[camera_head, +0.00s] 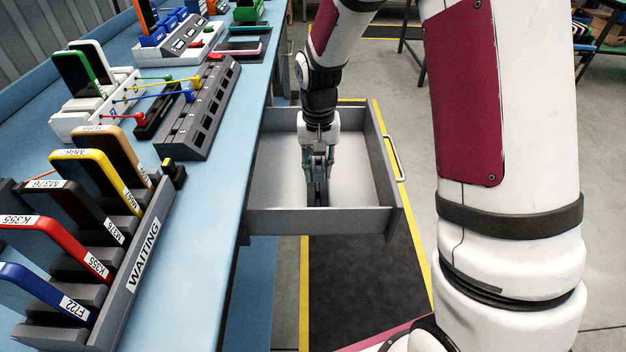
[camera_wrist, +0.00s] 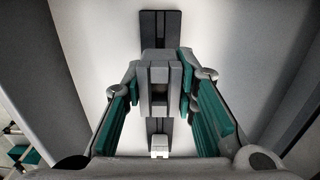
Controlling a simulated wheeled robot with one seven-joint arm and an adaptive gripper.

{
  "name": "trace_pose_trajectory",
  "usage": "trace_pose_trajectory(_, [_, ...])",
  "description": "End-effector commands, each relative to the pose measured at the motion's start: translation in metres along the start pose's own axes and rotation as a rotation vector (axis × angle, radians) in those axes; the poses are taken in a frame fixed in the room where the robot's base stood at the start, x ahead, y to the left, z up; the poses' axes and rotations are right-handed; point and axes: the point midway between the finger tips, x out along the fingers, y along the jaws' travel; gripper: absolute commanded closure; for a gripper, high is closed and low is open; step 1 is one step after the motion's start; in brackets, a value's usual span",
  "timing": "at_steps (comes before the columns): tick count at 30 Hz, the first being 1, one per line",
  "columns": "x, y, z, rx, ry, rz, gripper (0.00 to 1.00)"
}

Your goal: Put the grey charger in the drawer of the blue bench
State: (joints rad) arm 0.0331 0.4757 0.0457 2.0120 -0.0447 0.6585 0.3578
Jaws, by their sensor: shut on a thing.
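The grey charger (camera_wrist: 159,72) is between the fingertips of my gripper (camera_wrist: 160,82) in the wrist view. It has a raised grey block with dark slots, and a long dark strip shows above and below it. My gripper is shut on this block. In the head view my gripper (camera_head: 317,172) points down inside the open drawer (camera_head: 325,222) of the blue bench (camera_head: 205,225). The charger is mostly hidden by the fingers there. I cannot tell whether it touches the drawer floor.
The drawer's grey walls stand close around my gripper. A rack marked WAITING (camera_head: 146,250) holds several phones on the bench. A grey slotted dock (camera_head: 200,110) and a white stand (camera_head: 85,117) with phones lie farther back. A dark mat (camera_head: 360,290) lies on the floor.

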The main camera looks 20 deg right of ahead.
Motion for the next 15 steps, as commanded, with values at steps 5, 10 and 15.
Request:
trace_pose_trajectory(5, [0.017, 0.000, 0.000, -0.001, 0.001, 0.000, 1.00])
trace_pose_trajectory(10, [0.034, 0.000, 0.000, -0.001, -0.001, 0.001, 1.00])
trace_pose_trajectory(15, [0.053, 0.000, 0.000, -0.001, 0.000, 0.000, 1.00])
